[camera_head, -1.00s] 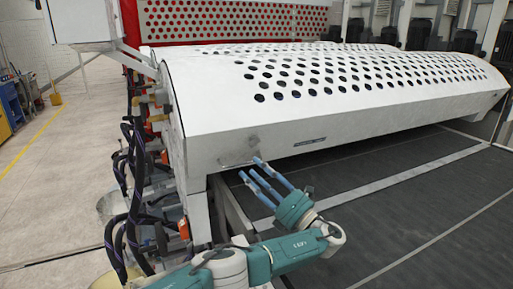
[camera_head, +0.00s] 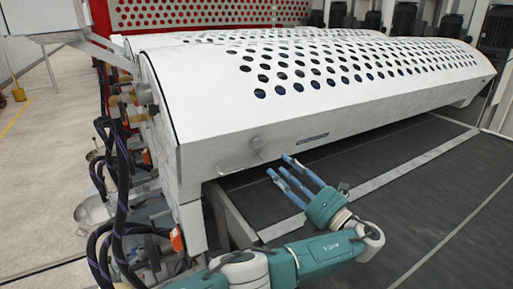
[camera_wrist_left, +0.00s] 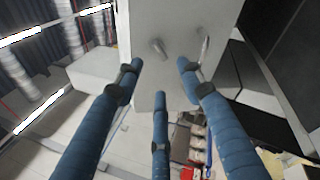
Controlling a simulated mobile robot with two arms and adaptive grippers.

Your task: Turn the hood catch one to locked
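The white perforated hood (camera_head: 300,75) is closed over the machine bed. On its front face, near the left end, is a small metal catch (camera_head: 256,144), with a thin handle (camera_head: 236,166) beside it. In the left wrist view a short metal lever (camera_wrist_left: 158,48) and a thin handle (camera_wrist_left: 204,45) show on the pale hood face. Which position the catch is in cannot be told. My left gripper (camera_head: 284,170) is open and empty, its blue fingers spread and pointing at the hood, to the right of the catch and apart from it. My right gripper is not in view.
The dark bed (camera_head: 430,185) with a pale strip lies below and right of the hood. Black hoses (camera_head: 118,190) and fittings hang at the machine's left end. Free floor (camera_head: 35,170) lies further left.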

